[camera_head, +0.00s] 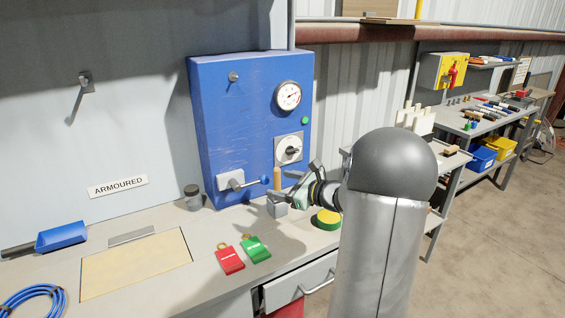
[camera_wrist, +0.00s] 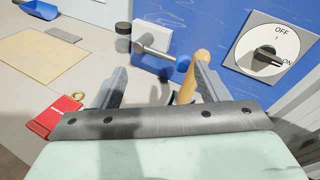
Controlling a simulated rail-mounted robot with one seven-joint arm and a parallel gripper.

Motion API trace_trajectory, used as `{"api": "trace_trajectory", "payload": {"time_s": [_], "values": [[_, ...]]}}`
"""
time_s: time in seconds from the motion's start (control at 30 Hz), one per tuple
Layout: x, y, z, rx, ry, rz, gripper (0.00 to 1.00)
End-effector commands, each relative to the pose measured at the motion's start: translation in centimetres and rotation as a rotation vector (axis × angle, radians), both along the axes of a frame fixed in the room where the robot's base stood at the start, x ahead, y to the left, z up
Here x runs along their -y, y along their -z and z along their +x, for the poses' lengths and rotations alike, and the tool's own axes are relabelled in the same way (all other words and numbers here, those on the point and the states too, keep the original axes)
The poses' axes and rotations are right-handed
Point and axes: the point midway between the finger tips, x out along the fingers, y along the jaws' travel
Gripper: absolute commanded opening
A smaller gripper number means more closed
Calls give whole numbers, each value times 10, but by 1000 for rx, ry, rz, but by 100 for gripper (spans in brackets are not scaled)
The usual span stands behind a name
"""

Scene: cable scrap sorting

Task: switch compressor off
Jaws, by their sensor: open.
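The blue compressor panel (camera_head: 235,120) stands at the back of the bench. Its rotary switch (camera_head: 288,150) has a black knob on a pale square plate. In the wrist view the switch (camera_wrist: 265,54) sits at upper right, marked OFF and ON, and its silver pointer is turned toward ON. Above it are a round gauge (camera_head: 288,96) and a green lamp (camera_head: 305,121). A lever with a blue ball end (camera_head: 264,180) is at lower left of the panel. My gripper (camera_wrist: 160,84) is open and empty, in front of the lower panel, left of and below the switch.
A wooden handle (camera_head: 277,179) stands upright beside my gripper. A red padlock (camera_head: 229,259) and a green padlock (camera_head: 255,248) lie on the bench in front. A dark-lidded jar (camera_head: 193,198) stands left of the panel. A green-yellow round item (camera_head: 327,219) lies beside my arm.

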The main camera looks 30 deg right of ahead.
Motion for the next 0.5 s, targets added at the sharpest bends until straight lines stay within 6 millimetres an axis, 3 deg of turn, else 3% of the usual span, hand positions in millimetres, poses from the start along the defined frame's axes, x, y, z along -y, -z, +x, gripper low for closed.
{"api": "trace_trajectory", "payload": {"time_s": [0.03,0.1,0.2,0.37,0.5], "values": [[44,9,-3,37,112,82,68],[88,10,-9,89,231,172,68],[128,12,-18,138,336,250,68],[146,11,-18,163,380,284,68],[145,10,2,163,378,284,68]]}}
